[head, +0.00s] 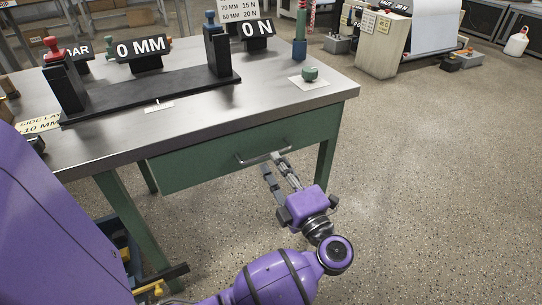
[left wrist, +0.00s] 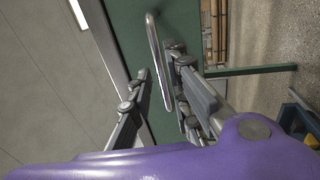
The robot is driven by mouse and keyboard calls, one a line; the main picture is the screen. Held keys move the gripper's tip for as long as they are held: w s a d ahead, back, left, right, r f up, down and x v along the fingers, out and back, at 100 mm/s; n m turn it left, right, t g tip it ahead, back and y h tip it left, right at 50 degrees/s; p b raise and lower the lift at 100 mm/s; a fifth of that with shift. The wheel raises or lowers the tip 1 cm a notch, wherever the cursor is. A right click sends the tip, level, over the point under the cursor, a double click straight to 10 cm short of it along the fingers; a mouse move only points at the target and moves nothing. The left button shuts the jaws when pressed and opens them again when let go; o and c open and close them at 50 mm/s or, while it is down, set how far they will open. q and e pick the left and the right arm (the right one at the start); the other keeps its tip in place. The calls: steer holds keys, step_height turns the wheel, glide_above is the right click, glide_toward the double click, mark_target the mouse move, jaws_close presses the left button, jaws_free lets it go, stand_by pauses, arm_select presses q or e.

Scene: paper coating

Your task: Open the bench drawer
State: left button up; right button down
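The bench drawer has a green front (head: 215,155) under the steel benchtop and looks shut. Its grey bar handle (head: 250,161) runs along the front. My left gripper (head: 272,162) is at the handle's right part, with its fingers apart. In the left wrist view, the handle (left wrist: 154,45) passes between the two open fingers of the left gripper (left wrist: 158,60). The right finger is close beside the bar, and I cannot tell whether it touches. The drawer front (left wrist: 128,25) lies behind them. My right gripper is not in view.
The benchtop (head: 290,105) holds a black fixture (head: 150,95), number signs and a green knob-like piece (head: 310,74) on a white square. Green bench legs (head: 326,165) stand beside the drawer. The speckled floor (head: 430,200) in front and to the right is clear.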

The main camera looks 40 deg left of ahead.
arm_select(q)
steer(key=shift+b+x, duration=0.3)
steer(key=shift+x, duration=1.75)
jaws_close()
steer(key=shift+f, duration=0.1)
